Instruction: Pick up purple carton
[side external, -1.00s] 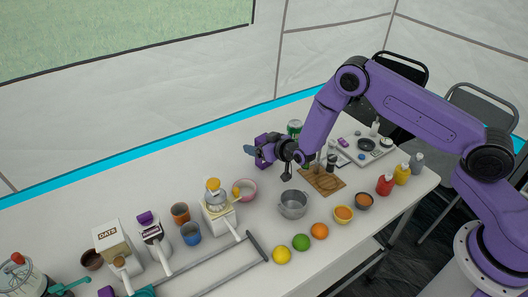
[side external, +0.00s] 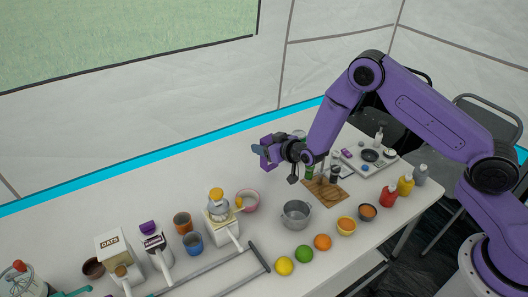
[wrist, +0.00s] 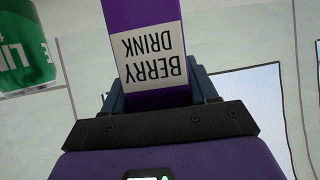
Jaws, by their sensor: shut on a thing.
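The purple carton (wrist: 150,50) fills the upper middle of the wrist view, with a white label reading "BERRY DRINK" upside down. My gripper (wrist: 158,90) is shut on it, with a dark blue finger on each side. In the side external view my gripper (side external: 262,150) is over the back part of the table. The carton (side external: 270,157) shows there only as a small purple patch, partly hidden by the gripper. It appears raised above the table, but the gap under it is hard to judge.
A green can (wrist: 25,45) stands near the carton; my arm partly hides it in the side view. A pink bowl (side external: 248,201), a metal pot (side external: 296,214) and a wooden board (side external: 326,190) are nearby. The table at back left is clear.

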